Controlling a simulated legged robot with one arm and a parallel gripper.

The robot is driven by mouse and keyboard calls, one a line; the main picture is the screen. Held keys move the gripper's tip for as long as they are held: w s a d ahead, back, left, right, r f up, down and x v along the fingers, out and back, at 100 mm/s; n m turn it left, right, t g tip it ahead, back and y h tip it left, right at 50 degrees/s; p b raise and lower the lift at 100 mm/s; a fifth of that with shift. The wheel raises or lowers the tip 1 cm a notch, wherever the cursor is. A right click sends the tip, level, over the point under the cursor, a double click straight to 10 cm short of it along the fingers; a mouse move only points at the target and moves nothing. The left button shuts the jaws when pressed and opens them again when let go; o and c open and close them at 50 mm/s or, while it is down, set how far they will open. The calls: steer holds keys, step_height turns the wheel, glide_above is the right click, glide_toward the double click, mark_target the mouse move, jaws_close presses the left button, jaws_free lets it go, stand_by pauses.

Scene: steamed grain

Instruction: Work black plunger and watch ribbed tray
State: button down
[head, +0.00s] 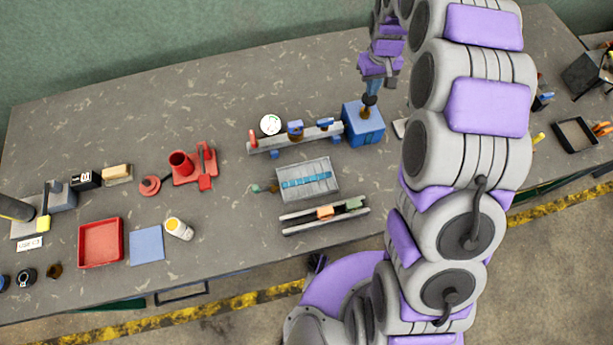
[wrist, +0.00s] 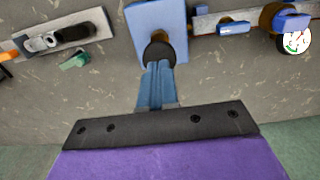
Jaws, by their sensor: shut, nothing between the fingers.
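The black plunger (head: 369,101) stands on top of a blue box (head: 362,126) at the right end of a grey rail. In the wrist view the plunger's round black knob (wrist: 159,52) sits on the blue box (wrist: 155,16). My gripper (head: 371,88) is shut and empty, its blue fingertips (wrist: 158,68) right at the knob; I cannot tell whether they touch it. The ribbed tray (head: 320,188) lies on the bench in front of the rail, with a bright blue band across its ribs. The tray does not show in the wrist view.
The grey rail (head: 277,143) carries blue fittings beside a white round dial (head: 270,124). A channel (head: 298,222) with orange and green blocks lies nearest me. A red fixture (head: 190,165), red tray (head: 101,243) and yellow-capped bottle (head: 178,229) stand left. Bare bench lies behind the rail.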

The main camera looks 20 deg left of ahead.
steer(key=shift+f, duration=0.15)
steer(key=shift+f, duration=2.15)
steer(key=shift+r+p, duration=0.9)
steer(key=shift+r, duration=2.9)
steer(key=shift+s+d+r, duration=0.15)
steer(key=s+d+r+m+b, duration=0.2)
steer(key=s+d+r, duration=0.45)
steer(key=s, duration=0.25)
steer(key=s+d+m+g+b, duration=0.1)
steer(key=s+d, duration=0.3)
steer(key=s, duration=1.1)
steer(key=s+d+r+m+b, duration=0.1)
steer(key=s+d, duration=0.4)
steer(key=s, duration=1)
steer(key=m+b, duration=0.1)
steer(key=m, duration=0.1)
steer(key=shift+s+d+m+g, duration=0.25)
steer(key=shift+s+m+g, duration=0.05)
steer(key=shift+m+g, duration=0.1)
